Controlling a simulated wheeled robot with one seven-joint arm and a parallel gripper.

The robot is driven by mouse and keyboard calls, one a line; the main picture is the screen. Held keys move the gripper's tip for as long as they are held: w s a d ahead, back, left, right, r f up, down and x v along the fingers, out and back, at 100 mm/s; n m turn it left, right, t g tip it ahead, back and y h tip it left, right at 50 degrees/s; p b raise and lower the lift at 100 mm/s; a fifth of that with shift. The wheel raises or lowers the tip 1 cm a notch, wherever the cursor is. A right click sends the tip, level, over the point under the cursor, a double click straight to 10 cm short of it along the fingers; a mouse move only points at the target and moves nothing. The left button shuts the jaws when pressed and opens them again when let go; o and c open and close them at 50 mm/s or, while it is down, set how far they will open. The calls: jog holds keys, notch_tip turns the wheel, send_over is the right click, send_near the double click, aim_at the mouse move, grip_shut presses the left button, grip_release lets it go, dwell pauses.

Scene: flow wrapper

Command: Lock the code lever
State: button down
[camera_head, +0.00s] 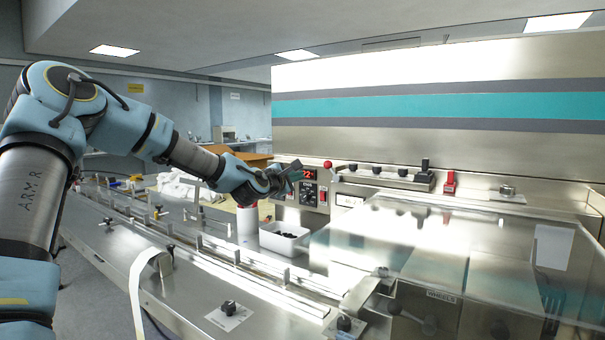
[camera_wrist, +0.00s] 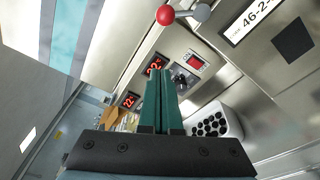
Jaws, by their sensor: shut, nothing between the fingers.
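The code lever has a red ball (camera_wrist: 165,15) and a short metal stem running to a grey hub (camera_wrist: 201,12), beside a label plate (camera_wrist: 262,18) with printed numbers. In the head view its red ball (camera_head: 328,164) stands at the upper right of the control panel. My gripper (camera_wrist: 163,75) has its green fingers together, with nothing between them. The fingertips are apart from the ball, over the panel area in the wrist view. In the head view my gripper (camera_head: 296,170) is just left of the lever, in front of the panel.
Red number displays (camera_head: 308,174) and a dial (camera_head: 308,194) are on the panel. A white bin (camera_head: 284,239) with dark pieces sits below. Black knobs (camera_head: 402,171) and a red lever (camera_head: 449,184) line the machine to the right. A clear cover (camera_head: 440,250) spans the front right.

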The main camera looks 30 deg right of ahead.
aim_at(326, 163)
jog(key=w+d+r+p, duration=0.1)
jog(key=d+p, duration=0.4)
jog(key=d, duration=0.2)
jog(key=shift+w+d, duration=0.15)
jog(key=shift+d, duration=0.15)
jog(key=shift+r, duration=0.1)
dwell(0.3)
